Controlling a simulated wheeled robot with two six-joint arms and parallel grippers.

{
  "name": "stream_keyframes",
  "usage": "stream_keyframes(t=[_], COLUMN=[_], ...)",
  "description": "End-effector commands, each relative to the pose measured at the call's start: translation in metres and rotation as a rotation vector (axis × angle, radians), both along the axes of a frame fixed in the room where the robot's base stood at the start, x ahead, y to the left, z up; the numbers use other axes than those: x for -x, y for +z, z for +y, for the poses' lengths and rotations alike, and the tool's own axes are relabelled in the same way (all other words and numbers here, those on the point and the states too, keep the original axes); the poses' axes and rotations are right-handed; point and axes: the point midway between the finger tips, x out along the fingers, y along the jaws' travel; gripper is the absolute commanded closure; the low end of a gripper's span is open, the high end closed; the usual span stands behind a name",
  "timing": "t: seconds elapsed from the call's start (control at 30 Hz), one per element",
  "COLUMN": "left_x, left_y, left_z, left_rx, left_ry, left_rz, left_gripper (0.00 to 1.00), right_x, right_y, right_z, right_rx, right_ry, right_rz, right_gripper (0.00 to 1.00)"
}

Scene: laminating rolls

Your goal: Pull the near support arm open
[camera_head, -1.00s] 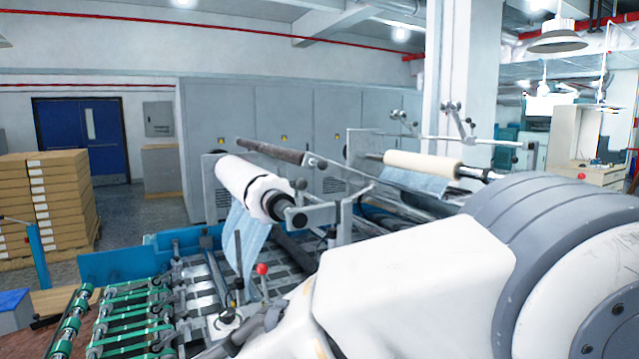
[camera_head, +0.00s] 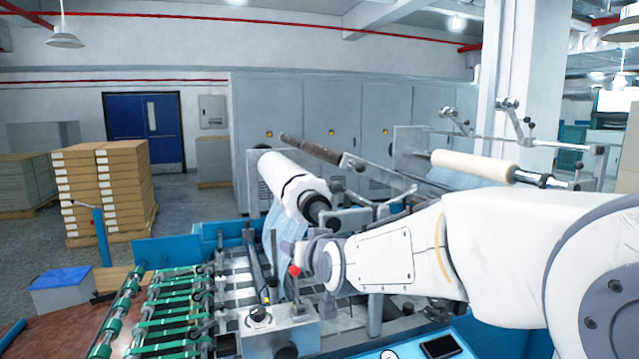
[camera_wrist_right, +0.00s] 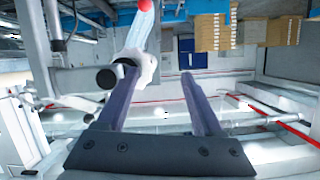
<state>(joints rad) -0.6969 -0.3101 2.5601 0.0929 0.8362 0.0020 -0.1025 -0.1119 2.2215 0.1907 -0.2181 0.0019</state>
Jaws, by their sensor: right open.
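The near support arm (camera_head: 348,219) is a grey metal bracket at the near end of the white film roll (camera_head: 290,178), in the middle of the head view. In the right wrist view a grey bar with a dark round end (camera_wrist_right: 88,79) lies beside the left finger; I cannot tell whether it belongs to that support arm. My right gripper (camera_wrist_right: 158,72) is open, with nothing visible held between its fingers. A white roll end shows just behind its left fingertip. In the head view the right wrist is in front of the machine below the support arm, partly hiding it. My left gripper is out of view.
A red-knobbed lever (camera_head: 295,271) stands close to my right wrist. A cream roll (camera_head: 470,165) sits on the far support at the right. Green-banded rollers (camera_head: 165,310) lie at lower left. Stacked boxes (camera_head: 105,190) stand well back on the left.

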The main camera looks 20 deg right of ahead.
Motion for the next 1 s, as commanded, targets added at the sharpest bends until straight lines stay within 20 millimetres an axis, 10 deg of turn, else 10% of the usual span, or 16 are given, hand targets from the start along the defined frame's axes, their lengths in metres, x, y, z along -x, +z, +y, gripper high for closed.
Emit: stream_keyframes(t=[0.23, 1.0], left_x=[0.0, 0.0], left_y=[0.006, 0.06], left_z=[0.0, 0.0], left_rx=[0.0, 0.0], left_ry=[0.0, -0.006], left_rz=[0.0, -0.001], left_gripper=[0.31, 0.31], right_x=[-0.032, -0.131], right_y=[0.081, 0.088], right_z=[-0.089, -0.11], right_rx=[-0.004, -0.001], right_ry=[-0.211, -0.223], right_rz=[-0.302, -0.325], right_gripper=[0.31, 0.31])
